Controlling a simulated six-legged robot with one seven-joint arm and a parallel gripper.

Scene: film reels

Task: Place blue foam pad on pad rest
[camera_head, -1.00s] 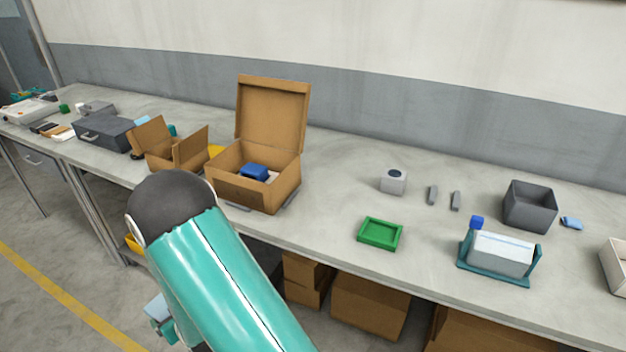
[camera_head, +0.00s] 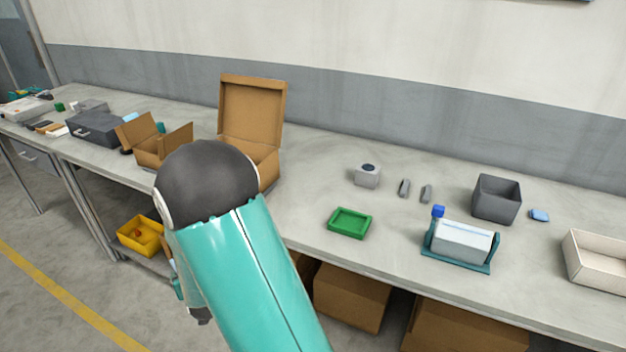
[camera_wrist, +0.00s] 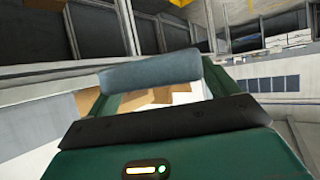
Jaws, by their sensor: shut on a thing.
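In the wrist view, my gripper (camera_wrist: 150,78) is shut on a dull grey-blue pad (camera_wrist: 152,70), which spans between its two green fingers. The pad is held in the air, apart from any surface. In the head view, my arm hides the pad and most of the gripper, low in front of the bench. I cannot tell for sure which thing is the pad rest. A shallow green tray (camera_head: 349,223) lies empty on the bench. A teal stand (camera_head: 460,258) right of it holds a white block (camera_head: 463,240).
The bench (camera_head: 312,190) runs across the view. An open cardboard box (camera_head: 252,110) is partly behind my arm. A grey bin (camera_head: 497,200), small light-blue piece (camera_head: 539,215) and cream tray (camera_head: 597,262) stand right. A yellow bin (camera_head: 140,236) sits under the bench.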

